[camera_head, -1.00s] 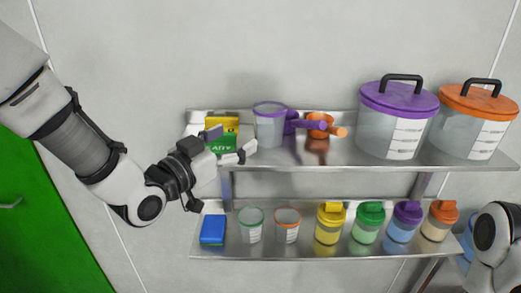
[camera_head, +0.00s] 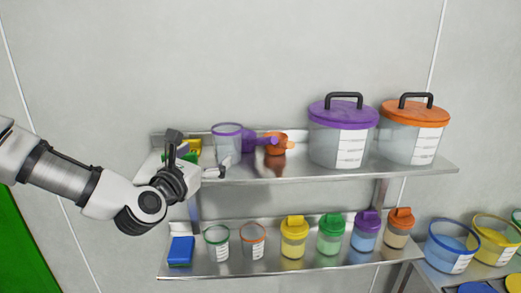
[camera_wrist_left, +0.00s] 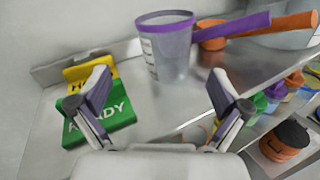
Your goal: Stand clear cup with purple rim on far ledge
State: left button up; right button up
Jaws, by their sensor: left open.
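The clear cup with purple rim (camera_head: 228,143) stands upright on the upper metal shelf, left of a purple scoop. It also shows in the left wrist view (camera_wrist_left: 168,52), ahead of the fingers and apart from them. My left gripper (camera_head: 198,155) is open and empty at the shelf's left front, just left of the cup; its fingers also show in the left wrist view (camera_wrist_left: 162,103). The upper shelf (camera_head: 300,171) holds the cup; I cannot tell which surface is the far ledge. My right gripper is out of view.
Yellow and green cards (camera_wrist_left: 100,112) lie by my left finger. Purple (camera_head: 258,141) and orange (camera_head: 277,146) scoops sit right of the cup, then lidded tubs (camera_head: 337,140). The lower shelf (camera_head: 225,269) holds a blue block, cups and several lidded jars. Bins (camera_head: 452,243) stand lower right.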

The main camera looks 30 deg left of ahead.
aim_at(221, 146)
pick_arm(q)
jog(key=shift+w+d+n, duration=0.1)
jog(key=shift+w+n, duration=0.1)
jog(key=shift+n, duration=0.6)
jog(key=w+p, duration=0.3)
jog(key=w, duration=0.4)
jog(key=shift+w+r, duration=0.1)
jog(key=shift+w, duration=0.3)
jog(key=shift+f, duration=0.2)
jog(key=c, duration=0.4)
jog(key=shift+s, duration=0.1)
jog(key=c, duration=0.6)
jog(key=shift+c, duration=1.1)
jog(key=shift+r, duration=0.1)
